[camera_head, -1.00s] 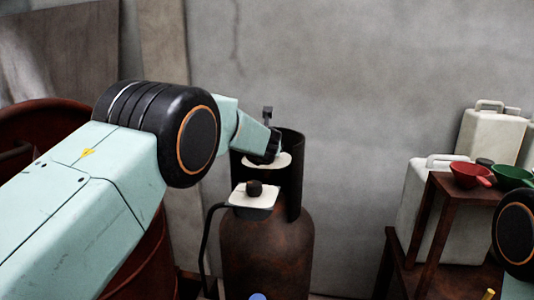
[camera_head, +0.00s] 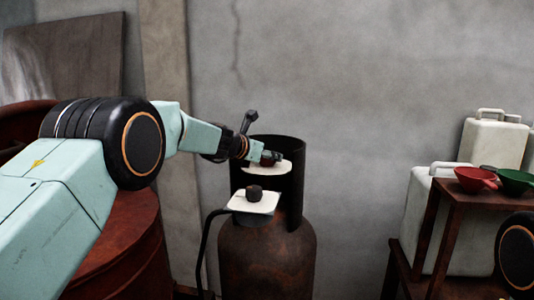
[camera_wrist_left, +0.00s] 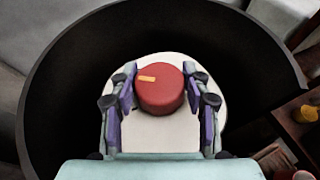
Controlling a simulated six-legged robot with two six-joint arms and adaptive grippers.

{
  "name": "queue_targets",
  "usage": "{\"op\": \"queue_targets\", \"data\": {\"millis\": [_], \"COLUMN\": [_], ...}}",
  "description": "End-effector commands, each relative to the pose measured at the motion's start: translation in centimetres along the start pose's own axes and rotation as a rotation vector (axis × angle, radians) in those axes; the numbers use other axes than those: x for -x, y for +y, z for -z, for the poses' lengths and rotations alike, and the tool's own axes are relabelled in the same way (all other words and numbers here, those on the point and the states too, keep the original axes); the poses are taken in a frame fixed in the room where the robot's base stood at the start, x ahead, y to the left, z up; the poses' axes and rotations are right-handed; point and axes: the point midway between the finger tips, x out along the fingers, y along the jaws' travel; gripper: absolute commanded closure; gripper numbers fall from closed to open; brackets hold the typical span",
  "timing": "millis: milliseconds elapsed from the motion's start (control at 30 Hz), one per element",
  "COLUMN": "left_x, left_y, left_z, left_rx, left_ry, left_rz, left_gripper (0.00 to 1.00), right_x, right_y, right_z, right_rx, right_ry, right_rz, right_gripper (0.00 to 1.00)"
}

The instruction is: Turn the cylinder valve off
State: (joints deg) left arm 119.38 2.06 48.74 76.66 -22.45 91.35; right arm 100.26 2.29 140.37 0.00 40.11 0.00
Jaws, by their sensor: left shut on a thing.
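The gas cylinder (camera_head: 265,262) is rusty brown, upright, with a dark open collar (camera_head: 292,205) around its top. Inside the collar is a round red valve knob (camera_wrist_left: 161,90), with an orange mark on its upper left and a white plate below it. In the head view the knob (camera_head: 266,161) is partly hidden by my left gripper (camera_head: 270,157). My left gripper reaches in from the left. In the wrist view its fingers (camera_wrist_left: 160,92) are shut on the knob, one on each side. My right gripper is out of view; only part of my right arm shows.
A red drum (camera_head: 125,240) stands left. At right, white canisters (camera_head: 493,140) stand behind a brown stand (camera_head: 448,205) holding red (camera_head: 474,179) and green funnels.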

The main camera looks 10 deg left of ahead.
Motion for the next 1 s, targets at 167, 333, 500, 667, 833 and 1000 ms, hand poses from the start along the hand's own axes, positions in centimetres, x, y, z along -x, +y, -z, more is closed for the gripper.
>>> {"op": "queue_targets", "data": {"millis": [167, 333, 500, 667, 833, 1000], "left_x": [0.09, 0.10, 0.09, 0.08, 0.08, 0.07], "left_y": [0.06, 0.06, 0.06, 0.06, 0.05, 0.03], "left_z": [-0.14, -0.08, -0.05, -0.04, -0.03, -0.02], "left_rx": [-0.017, -0.024, -0.025, -0.025, -0.024, -0.023], "left_ry": [-0.003, -0.004, -0.004, -0.004, -0.003, -0.003], "left_rz": [0.037, 0.049, 0.050, 0.050, 0.050, 0.050], "left_gripper": [0.84, 0.84, 0.84, 0.84, 0.38, 0.29], "right_x": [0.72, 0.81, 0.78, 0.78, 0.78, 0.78], "right_y": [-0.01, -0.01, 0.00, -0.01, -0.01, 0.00], "right_z": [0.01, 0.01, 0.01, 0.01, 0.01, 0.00], "right_rx": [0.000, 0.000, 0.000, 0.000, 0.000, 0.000], "right_ry": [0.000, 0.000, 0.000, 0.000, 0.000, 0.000], "right_rz": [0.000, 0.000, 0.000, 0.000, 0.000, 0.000], "right_gripper": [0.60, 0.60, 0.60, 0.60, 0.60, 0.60]}}
